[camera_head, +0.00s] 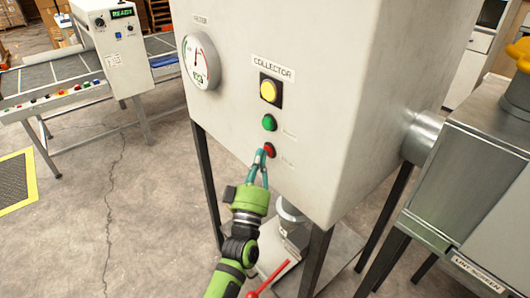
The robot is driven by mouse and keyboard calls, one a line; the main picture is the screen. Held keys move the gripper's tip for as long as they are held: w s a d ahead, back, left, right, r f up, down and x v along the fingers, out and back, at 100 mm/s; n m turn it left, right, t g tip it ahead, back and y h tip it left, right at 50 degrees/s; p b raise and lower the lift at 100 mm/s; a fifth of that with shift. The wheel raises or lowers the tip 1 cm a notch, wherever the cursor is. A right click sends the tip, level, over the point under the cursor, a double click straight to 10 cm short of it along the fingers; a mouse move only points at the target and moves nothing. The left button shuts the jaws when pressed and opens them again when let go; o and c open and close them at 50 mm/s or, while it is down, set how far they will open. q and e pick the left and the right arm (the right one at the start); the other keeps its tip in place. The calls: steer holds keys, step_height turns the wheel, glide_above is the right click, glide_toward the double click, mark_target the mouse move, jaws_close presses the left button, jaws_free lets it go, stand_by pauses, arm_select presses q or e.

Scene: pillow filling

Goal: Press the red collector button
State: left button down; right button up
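The red button (271,150) is the lowest control on the front of the white collector cabinet (225,120). A green button (269,122) sits above it, and a yellow button (268,91) in a dark square sits above that, under a COLLECTOR label. My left gripper (260,156) comes up from below, its teal fingers drawn together at the tips. The tips lie at the red button's left edge in the camera_head view and cover a little of it. I cannot tell whether they touch it. My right gripper is out of view.
A round gauge (201,62) is on the cabinet's left side. The cabinet stands on dark legs (207,185). A red rod (270,279) shows below, beside my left arm. A metal machine (470,180) stands at right, a conveyor (60,75) at left. Open concrete floor lies left.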

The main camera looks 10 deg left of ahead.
arm_select(q)
steer(key=shift+s+a+p, duration=0.45)
steer(key=shift+s+a, duration=0.1)
steer(key=shift+s, duration=0.15)
steer(key=s+a+p, duration=0.1)
steer(key=s, duration=0.1)
steer(key=s+a+p, duration=0.1)
steer(key=s+a, duration=0.1)
stand_by(0.5)
stand_by(0.6)
